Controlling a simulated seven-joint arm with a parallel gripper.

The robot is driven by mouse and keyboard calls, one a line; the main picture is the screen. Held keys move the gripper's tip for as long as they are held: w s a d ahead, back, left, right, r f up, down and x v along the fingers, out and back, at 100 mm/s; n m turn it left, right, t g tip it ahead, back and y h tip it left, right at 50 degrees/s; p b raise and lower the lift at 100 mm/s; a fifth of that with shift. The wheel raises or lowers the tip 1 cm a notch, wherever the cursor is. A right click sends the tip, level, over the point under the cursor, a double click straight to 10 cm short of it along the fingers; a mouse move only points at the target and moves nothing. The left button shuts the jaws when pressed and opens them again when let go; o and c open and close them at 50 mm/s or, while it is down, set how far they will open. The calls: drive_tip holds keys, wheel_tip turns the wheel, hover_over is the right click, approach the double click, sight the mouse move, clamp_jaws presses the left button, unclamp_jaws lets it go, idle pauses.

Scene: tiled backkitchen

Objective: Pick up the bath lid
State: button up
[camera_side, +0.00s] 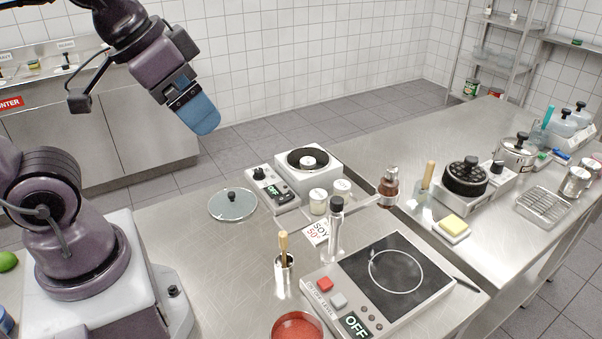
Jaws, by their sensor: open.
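A round, clear glass lid with a black knob (232,205) lies flat on the steel counter, left of a white heating unit with a round black opening (308,160). I take this to be the bath lid. Another lidded pot with a dark top (466,176) stands on the right-hand counter. My gripper (203,122), with blue fingers, is raised well above the counter, up and to the left of the glass lid. It is open and apart from everything; nothing shows in it.
A control box marked OFF (273,190) and two small jars (318,201) stand right of the lid. A tall clear bottle (335,228), a steel cup with a wooden handle (284,270) and a hot plate (385,278) stand nearer. The counter left of the lid is clear.

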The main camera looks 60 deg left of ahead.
idle(0.4)
drive_tip(key=c, duration=0.8)
drive_tip(key=shift+o, duration=0.2)
drive_tip(key=n+g+y, duration=0.1)
drive_tip(key=n+g, duration=0.3)
drive_tip(key=n, duration=0.5)
approach(231, 193)
drive_tip(key=f, duration=0.3)
drive_tip(key=shift+w+a, duration=0.15)
drive_tip(key=shift+w, duration=0.2)
drive_tip(key=shift+w+a+f, duration=0.1)
drive_tip(key=shift+w+f, duration=0.05)
drive_tip(key=shift+f, duration=1.4)
drive_tip(key=shift+w+a+f, duration=0.15)
drive_tip(key=shift+w+f, duration=0.05)
drive_tip(key=shift+f, duration=1.35)
